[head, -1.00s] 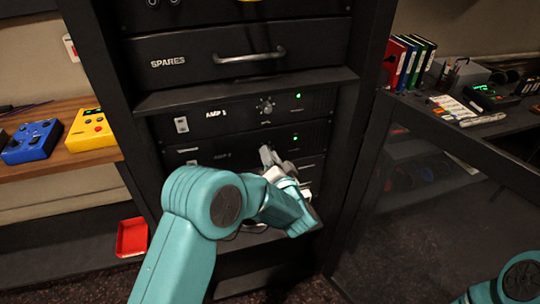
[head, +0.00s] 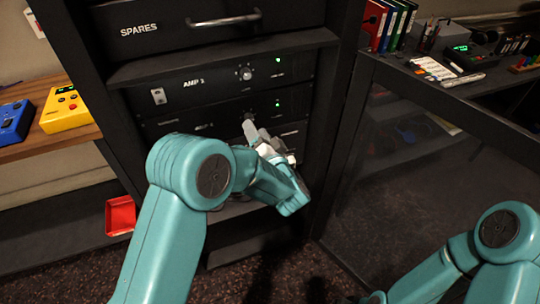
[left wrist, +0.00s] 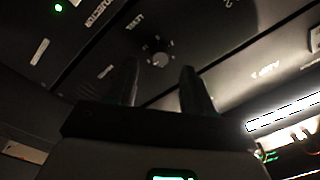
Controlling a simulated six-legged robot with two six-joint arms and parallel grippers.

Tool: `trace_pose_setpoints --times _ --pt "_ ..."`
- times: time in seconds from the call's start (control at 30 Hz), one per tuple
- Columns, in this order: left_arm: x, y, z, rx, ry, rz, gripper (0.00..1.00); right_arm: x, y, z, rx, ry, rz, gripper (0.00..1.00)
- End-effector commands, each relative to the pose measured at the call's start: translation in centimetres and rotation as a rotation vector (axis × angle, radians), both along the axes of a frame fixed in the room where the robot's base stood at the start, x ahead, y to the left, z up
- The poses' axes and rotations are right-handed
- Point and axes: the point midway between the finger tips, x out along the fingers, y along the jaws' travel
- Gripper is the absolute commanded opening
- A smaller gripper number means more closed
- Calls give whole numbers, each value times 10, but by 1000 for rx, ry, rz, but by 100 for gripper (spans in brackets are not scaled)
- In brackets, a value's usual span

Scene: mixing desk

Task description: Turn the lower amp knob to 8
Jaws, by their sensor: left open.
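The upper amp, marked AMP 1 (head: 193,82), has a round knob (head: 245,73). The lower amp (head: 205,127) sits right beneath it; its knob (head: 249,116) is mostly hidden behind my left gripper. My left gripper (head: 262,136) is open in front of the lower amp's right half. In the left wrist view a dark knob (left wrist: 160,59) with a LEVEL label shows beyond and between the two open fingertips (left wrist: 159,78). The fingers look apart from it. Its dial reading is too small to tell. My right arm is at the lower right; its gripper fingers do not show.
A SPARES drawer (head: 180,22) with a bar handle is above the amps. A shelf with yellow (head: 65,110) and blue (head: 14,122) boxes is at left. A red tray (head: 120,215) lies low at left. A dark glass-sided desk (head: 430,165) stands at right.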

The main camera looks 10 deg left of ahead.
Motion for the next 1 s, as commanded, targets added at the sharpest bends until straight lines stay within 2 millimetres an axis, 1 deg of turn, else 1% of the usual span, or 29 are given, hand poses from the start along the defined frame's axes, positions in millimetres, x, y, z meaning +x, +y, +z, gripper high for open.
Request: trace_pose_setpoints --times 0.03,0.1,0.3,0.4,0.5,0.7,1.0 --pt "-11 -10 -1 3 1 -7 52 0 0 -2 0 0 0 43" --pt "-27 -22 -2 3 2 -8 52 0 0 -3 0 0 0 43" --pt "-68 -51 -4 3 0 -6 52 0 0 -6 0 0 0 43" --pt "-84 -61 -4 4 -1 -5 52 0 0 -7 0 0 0 43" --pt "-95 -69 -5 2 0 -4 52 0 0 -7 0 0 0 43" --pt "-103 -74 -5 1 -2 -1 52 0 0 -8 0 0 0 43" --pt "-103 -73 -5 1 -2 -1 52 0 0 -8 0 0 0 43"
